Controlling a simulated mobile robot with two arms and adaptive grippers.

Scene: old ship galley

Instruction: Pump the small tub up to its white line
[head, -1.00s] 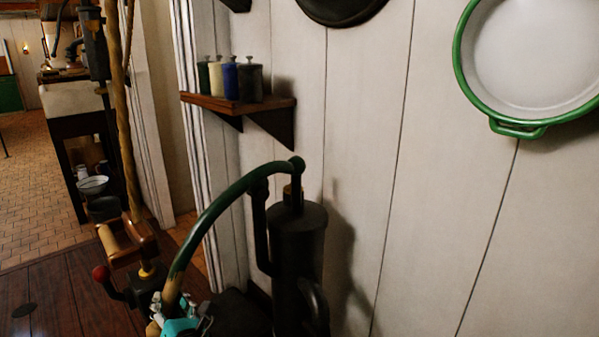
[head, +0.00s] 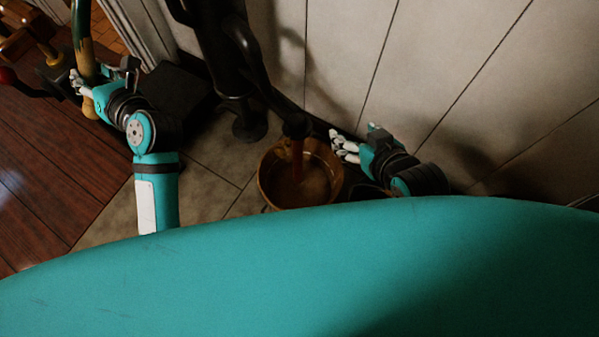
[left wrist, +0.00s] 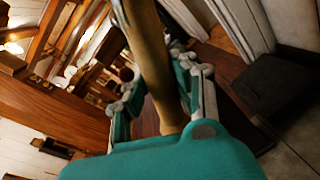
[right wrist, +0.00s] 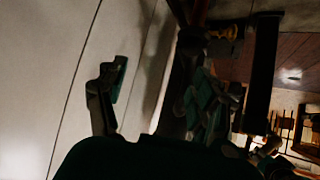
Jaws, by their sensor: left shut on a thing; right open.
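The small tub (head: 264,180) is a round brown vessel on the floor below the spout (head: 297,127) of the dark pump (head: 222,45). A reddish-brown stream or rod-like shape shows under the spout, inside the tub. I cannot make out a white line or the level. My left gripper (head: 84,86) is shut on the worn lower end of the green pump handle (head: 80,30). The handle also shows between the fingers in the left wrist view (left wrist: 152,65). My right gripper (head: 345,146) is open just right of the spout and tub, near the wall.
The white plank wall (head: 440,60) stands close behind the tub and my right gripper. A dark block (head: 185,95) sits between the handle and the pump. Grey floor tiles (head: 200,180) lie bare left of the tub, with wooden boards (head: 50,190) further left.

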